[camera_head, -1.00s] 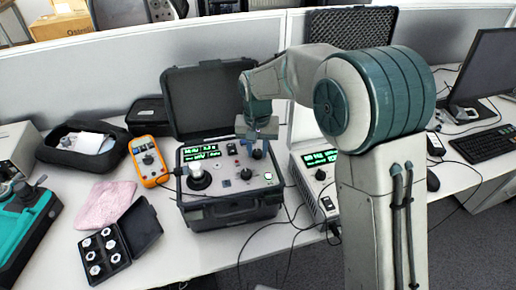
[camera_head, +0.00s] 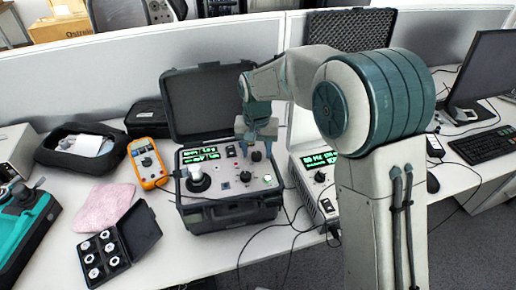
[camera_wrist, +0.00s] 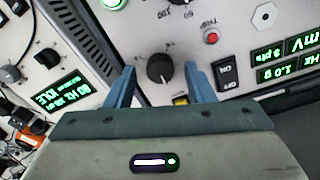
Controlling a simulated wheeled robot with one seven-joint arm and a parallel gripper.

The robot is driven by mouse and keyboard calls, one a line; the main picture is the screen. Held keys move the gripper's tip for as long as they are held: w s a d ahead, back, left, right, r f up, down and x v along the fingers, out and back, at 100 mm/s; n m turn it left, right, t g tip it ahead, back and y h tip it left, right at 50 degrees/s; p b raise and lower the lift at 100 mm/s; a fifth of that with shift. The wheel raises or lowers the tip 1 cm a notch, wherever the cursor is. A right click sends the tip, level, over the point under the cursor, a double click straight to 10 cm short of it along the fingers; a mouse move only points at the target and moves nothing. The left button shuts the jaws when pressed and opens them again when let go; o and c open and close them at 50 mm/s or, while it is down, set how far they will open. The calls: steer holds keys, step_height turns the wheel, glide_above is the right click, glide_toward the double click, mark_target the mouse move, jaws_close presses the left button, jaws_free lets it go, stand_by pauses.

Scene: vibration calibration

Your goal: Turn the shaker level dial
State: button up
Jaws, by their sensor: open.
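The shaker unit (camera_head: 232,214) is an open black case with a grey panel, two green displays and several knobs. A black dial (camera_head: 257,156) with a white pointer line sits on the panel, right of a rocker switch. My gripper (camera_head: 257,138) is over this dial, pointing down. In the wrist view the blue fingers of my gripper (camera_wrist: 160,70) are open, one on each side of the dial (camera_wrist: 160,68). A gap shows on both sides, with no contact visible. I cannot read a label naming this dial as the level dial.
A second instrument (camera_head: 318,177) with a green display stands close on the right. An orange multimeter (camera_head: 147,160), a pink cloth (camera_head: 105,207) and a black box of fittings (camera_head: 104,257) lie left. The raised case lid (camera_head: 205,104) is behind. Cables run across the front.

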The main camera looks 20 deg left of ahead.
mark_target(257, 153)
step_height(257, 153, up, 14)
stand_by(0.4)
steer(key=shift+f, duration=0.1)
steer(key=s+d+r+m+t, duration=0.1)
steer(key=s+d, duration=0.2)
steer(key=d, duration=0.6)
steer(key=s+d, duration=0.3)
steer(key=d, duration=0.6)
steer(key=s+d+f+t, duration=0.1)
steer(key=s+d+f, duration=0.2)
steer(key=s+d, duration=0.3)
steer(key=s+d+f+m, duration=0.1)
steer(key=s+d+f, duration=0.2)
steer(key=s+d, duration=0.3)
steer(key=shift+s+t, duration=0.4)
steer(key=shift+s, duration=0.2)
